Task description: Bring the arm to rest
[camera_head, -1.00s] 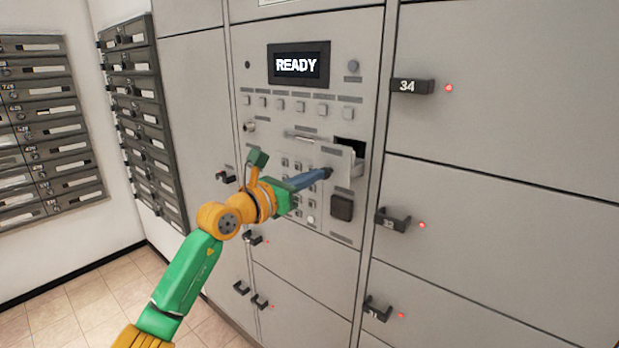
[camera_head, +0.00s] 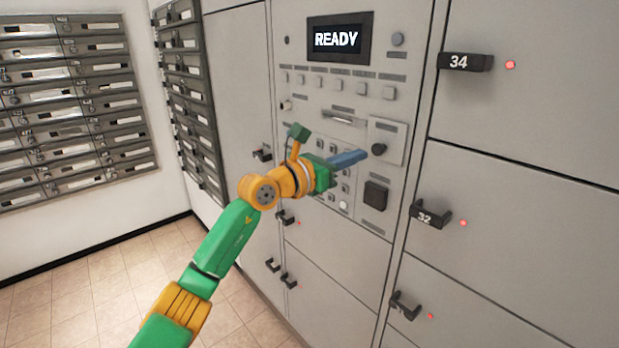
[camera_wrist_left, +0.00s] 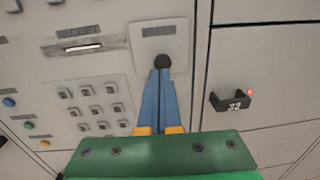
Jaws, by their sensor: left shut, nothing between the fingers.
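My left arm (camera_head: 236,237) reaches in from the lower left, green and orange. Its left gripper (camera_head: 364,155) is shut and empty, its blue fingers together, in front of the locker terminal. Their tips lie close to the black knob (camera_head: 378,149) of a small closed flap (camera_head: 390,134). In the left wrist view the shut gripper (camera_wrist_left: 160,72) ends just below the knob (camera_wrist_left: 164,61); I cannot tell whether they touch. My right gripper is not in view.
The terminal's screen (camera_head: 339,39) reads READY. A keypad (camera_wrist_left: 102,105) sits left of the fingers. Lockers with protruding handles, such as 34 (camera_head: 466,62) and 32 (camera_head: 430,214), stand at the right. Mailboxes (camera_head: 68,105) line the left wall. Floor tiles (camera_head: 90,270) are clear.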

